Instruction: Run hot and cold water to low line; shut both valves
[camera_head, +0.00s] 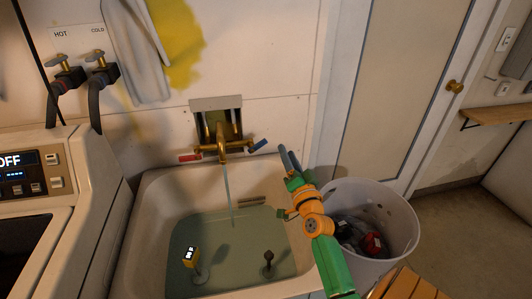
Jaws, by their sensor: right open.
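A brass faucet (222,143) is mounted on the wall over the sink (160,190). Its red-handled lever (190,156) points left, and its blue-handled lever (259,146) points right and slightly up. A thin stream of water (228,193) falls from the spout into the pooled water (225,250). I cannot make out a low line clearly. My right gripper (289,160) is open and empty, over the sink's right rim, just right of the blue lever and apart from it. My left gripper is not in view.
A washer (75,180) stands left of the sink; a white bin (390,220) stands right. HOT and COLD wall valves (82,72) are at the upper left.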

